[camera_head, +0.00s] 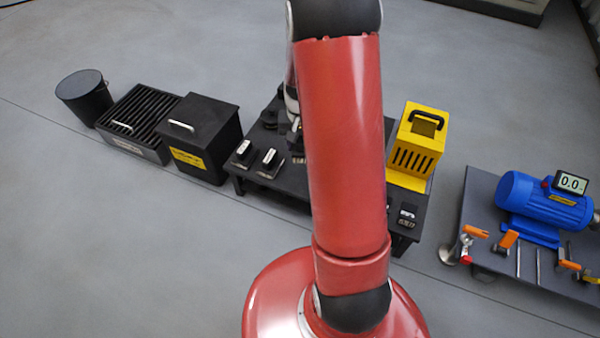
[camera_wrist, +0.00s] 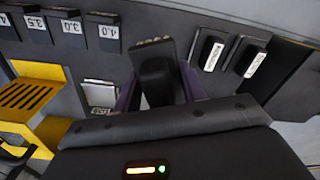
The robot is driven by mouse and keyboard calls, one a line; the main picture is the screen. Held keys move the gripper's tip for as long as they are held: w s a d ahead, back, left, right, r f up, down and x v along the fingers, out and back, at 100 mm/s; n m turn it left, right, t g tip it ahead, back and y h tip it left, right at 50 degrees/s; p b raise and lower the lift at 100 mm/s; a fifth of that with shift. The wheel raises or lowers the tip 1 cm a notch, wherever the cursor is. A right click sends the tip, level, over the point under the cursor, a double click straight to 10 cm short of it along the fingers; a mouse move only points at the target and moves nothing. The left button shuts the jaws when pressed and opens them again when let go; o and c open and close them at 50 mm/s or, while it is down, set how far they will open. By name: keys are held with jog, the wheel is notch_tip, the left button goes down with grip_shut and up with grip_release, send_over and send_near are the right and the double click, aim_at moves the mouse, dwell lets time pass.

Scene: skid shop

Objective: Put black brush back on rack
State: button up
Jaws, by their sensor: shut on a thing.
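My gripper (camera_wrist: 160,88) is shut on a black brush (camera_wrist: 156,76) in the wrist view. The brush stands up between the two purplish fingers, and its lower part is hidden by the gripper body. Two black blocks with white labels (camera_wrist: 210,52) are to the right of it, apart from it. They also seem to show in the head view (camera_head: 244,152) on the dark bench (camera_head: 266,184). My red arm covers the middle of the bench in the head view, so the held brush is not clear there. I cannot tell which part is the rack.
A yellow slotted box (camera_head: 415,143) stands at the bench's right. A black box (camera_head: 205,135), grate (camera_head: 142,115) and bucket (camera_head: 84,97) are left. A blue motor (camera_head: 545,205) is far right.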

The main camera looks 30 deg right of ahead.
aim_at(300, 177)
notch_tip(300, 177, down, 13)
jog(key=shift+r+b, duration=0.2)
jog(key=shift+b, duration=0.7)
jog(key=shift+f, duration=0.2)
jog(key=o, duration=1)
jog(key=shift+r, duration=0.1)
